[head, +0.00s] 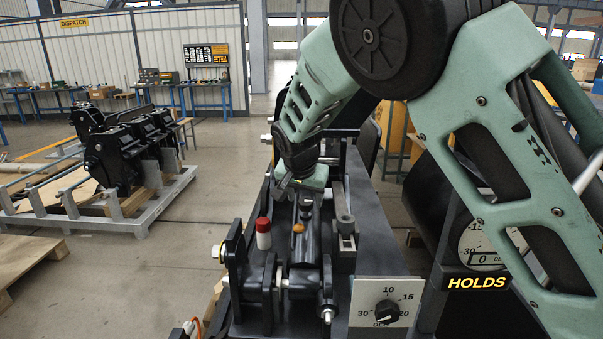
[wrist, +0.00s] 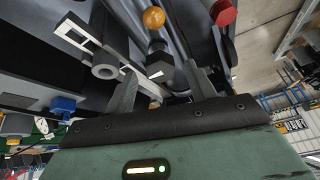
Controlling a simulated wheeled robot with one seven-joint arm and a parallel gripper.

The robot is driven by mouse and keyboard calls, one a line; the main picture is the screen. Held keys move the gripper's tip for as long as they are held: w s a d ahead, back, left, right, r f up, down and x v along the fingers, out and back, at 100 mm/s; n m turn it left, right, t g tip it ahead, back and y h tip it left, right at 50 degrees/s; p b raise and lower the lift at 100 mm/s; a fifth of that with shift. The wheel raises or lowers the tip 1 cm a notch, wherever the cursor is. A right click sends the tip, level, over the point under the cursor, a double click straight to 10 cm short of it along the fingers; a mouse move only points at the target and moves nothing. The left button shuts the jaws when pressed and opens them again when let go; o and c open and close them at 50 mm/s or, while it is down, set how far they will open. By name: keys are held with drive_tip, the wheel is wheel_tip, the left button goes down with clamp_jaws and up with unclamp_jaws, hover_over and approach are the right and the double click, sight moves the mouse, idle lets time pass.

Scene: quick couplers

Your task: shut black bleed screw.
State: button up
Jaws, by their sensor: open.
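My gripper (head: 303,199) is over the far part of the dark coupler (head: 304,277) in the head view. In the wrist view my gripper (wrist: 161,70) is open, with its two grey fingers apart. A small black block-like part with a pale mark, probably the black bleed screw (wrist: 160,64), shows between the fingertips. I cannot tell whether either finger touches it. In the head view this part is hard to make out against the dark coupler and my gripper.
An orange knob (head: 298,228) and a red-and-white cap (head: 263,233) stand nearer on the coupler. A grey bracket (head: 345,230) is to the right. A dial panel (head: 387,305) is at the front. Other couplers (head: 130,150) rest on a rack at left.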

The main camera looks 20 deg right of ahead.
drive_tip(key=b+v, duration=0.1)
drive_tip(key=v, duration=1.5)
drive_tip(key=shift+s+f, duration=0.1)
drive_tip(key=shift+s, duration=0.05)
drive_tip(key=s+f+n+g+y, duration=0.1)
drive_tip(key=s+f+n, duration=0.4)
drive_tip(key=s, duration=0.6)
drive_tip(key=s+a+f+n+g+y, duration=0.1)
drive_tip(key=s+f+n, duration=0.3)
drive_tip(key=s, duration=0.8)
drive_tip(key=s+f+n+g+y, duration=0.1)
drive_tip(key=s+f+n, duration=0.4)
drive_tip(key=s, duration=0.6)
drive_tip(key=shift+s+a+f+n+g, duration=0.25)
drive_tip(key=shift+f+g, duration=0.25)
drive_tip(key=shift+g, duration=0.4)
